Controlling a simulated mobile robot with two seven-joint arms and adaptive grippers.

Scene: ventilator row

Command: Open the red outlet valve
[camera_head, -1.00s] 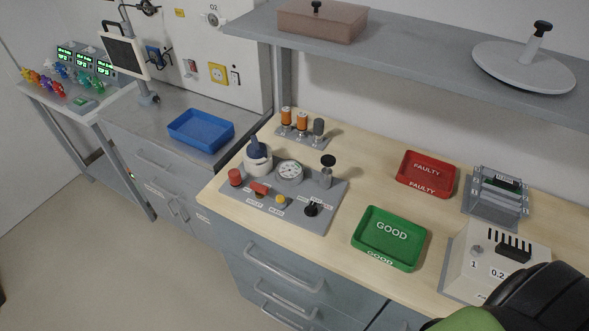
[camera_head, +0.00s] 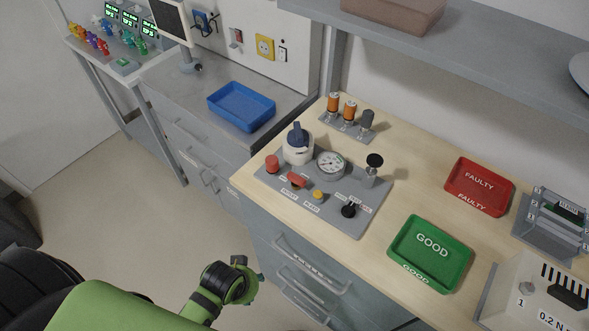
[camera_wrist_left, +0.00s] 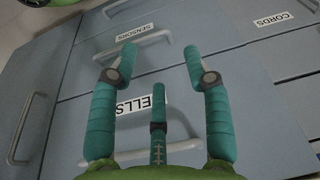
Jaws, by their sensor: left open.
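The red outlet valve (camera_head: 297,181) is a small red handle at the front edge of the grey panel (camera_head: 345,219) on the wooden bench. A round red knob (camera_head: 272,163) is to its left and a yellow button (camera_head: 318,195) to its right. My left gripper (camera_head: 256,282) is low in front of the bench drawers, below the panel and apart from it. In the left wrist view its teal fingers (camera_wrist_left: 160,62) are spread and empty, facing the drawer fronts. The valve is not in that view. My right gripper is not in view.
Green (camera_head: 465,268) and red trays (camera_head: 506,195) are to the right. Drawer handles (camera_head: 310,270) protrude near my left gripper. An overhead shelf (camera_head: 460,45) spans the back.

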